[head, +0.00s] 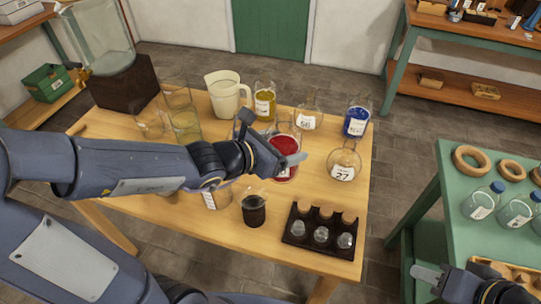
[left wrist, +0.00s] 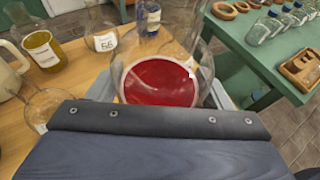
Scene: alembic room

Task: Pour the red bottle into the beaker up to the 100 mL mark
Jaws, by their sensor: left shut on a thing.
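The red bottle (head: 284,172) is a clear vessel with red liquid and a white label, at the middle right of the wooden table. In the left wrist view the red bottle (left wrist: 160,85) fills the space just ahead of the gripper. My left gripper (head: 280,158) is shut on it; the bottle looks about upright, and I cannot tell whether it is lifted. A clear glass vessel (head: 216,199), perhaps the beaker, is partly hidden below my left forearm; its marks are unreadable. My right gripper (head: 428,274) is at the bottom right, away from the table, its opening unclear.
A small dark-filled glass (head: 254,210) and a dark rack (head: 322,234) stand at the near side. Flask 27 (head: 343,165), a blue bottle (head: 356,122), a yellow cylinder (head: 264,103) and a cream jug (head: 226,97) stand close around. A green table (head: 455,170) is at right.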

